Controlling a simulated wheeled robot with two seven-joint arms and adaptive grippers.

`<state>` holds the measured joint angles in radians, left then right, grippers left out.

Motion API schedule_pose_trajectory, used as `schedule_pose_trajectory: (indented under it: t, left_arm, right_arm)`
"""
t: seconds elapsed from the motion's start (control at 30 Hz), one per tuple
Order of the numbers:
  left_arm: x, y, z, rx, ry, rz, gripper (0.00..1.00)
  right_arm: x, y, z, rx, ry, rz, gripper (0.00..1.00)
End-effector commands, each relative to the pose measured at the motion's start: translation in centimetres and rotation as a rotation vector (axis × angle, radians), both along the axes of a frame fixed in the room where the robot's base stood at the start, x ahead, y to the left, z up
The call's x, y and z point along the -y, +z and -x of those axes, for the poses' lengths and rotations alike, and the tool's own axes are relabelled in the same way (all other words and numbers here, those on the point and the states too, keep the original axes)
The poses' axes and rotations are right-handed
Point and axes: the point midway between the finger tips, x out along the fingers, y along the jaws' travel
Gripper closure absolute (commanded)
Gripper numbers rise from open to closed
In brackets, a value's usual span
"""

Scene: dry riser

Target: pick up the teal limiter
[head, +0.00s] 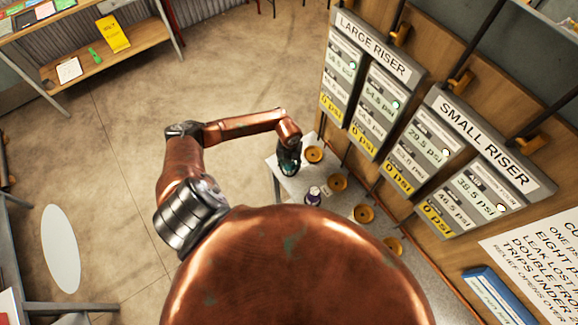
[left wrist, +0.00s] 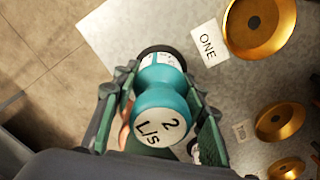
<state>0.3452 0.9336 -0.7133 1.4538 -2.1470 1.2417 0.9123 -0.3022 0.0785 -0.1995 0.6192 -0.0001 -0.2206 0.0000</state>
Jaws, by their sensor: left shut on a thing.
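The teal limiter (left wrist: 165,95) is a rounded, waisted piece with a pale top marked "2 L/s". In the left wrist view it sits between the fingers of my left gripper (left wrist: 158,98), which is shut on it. In the head view my left gripper (head: 289,162) is at the far left part of the grey table (head: 293,188), beside the farthest brass disc. The limiter is mostly hidden there by the gripper. Whether its base touches the table I cannot tell. My right gripper does not show.
A purple-and-white piece (head: 313,196) stands on the table close to my gripper. Brass discs (head: 337,182) line the table's right side; a label "ONE" (left wrist: 210,43) lies by one. Riser panels (head: 372,50) rise on the right. Open floor (head: 110,150) is left.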

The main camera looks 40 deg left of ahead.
Motion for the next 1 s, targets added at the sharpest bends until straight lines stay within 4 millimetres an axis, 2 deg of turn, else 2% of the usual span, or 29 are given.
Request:
schedule_pose_trajectory:
  t: [0.47, 0.63, 1.0]
  left_arm:
    - [-0.1, 0.8, -0.2, 0.004, -0.001, 0.000, 0.95]
    - [-0.1, 2.9, -0.2, 0.006, -0.002, -0.002, 0.95]
    - [1.5, 9.2, 4.9, 0.004, -0.005, -0.002, 0.95]
  right_arm:
    - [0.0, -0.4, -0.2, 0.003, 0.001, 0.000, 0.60]
    - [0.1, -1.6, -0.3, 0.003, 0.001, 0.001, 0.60]
    - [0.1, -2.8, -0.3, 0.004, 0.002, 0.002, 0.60]
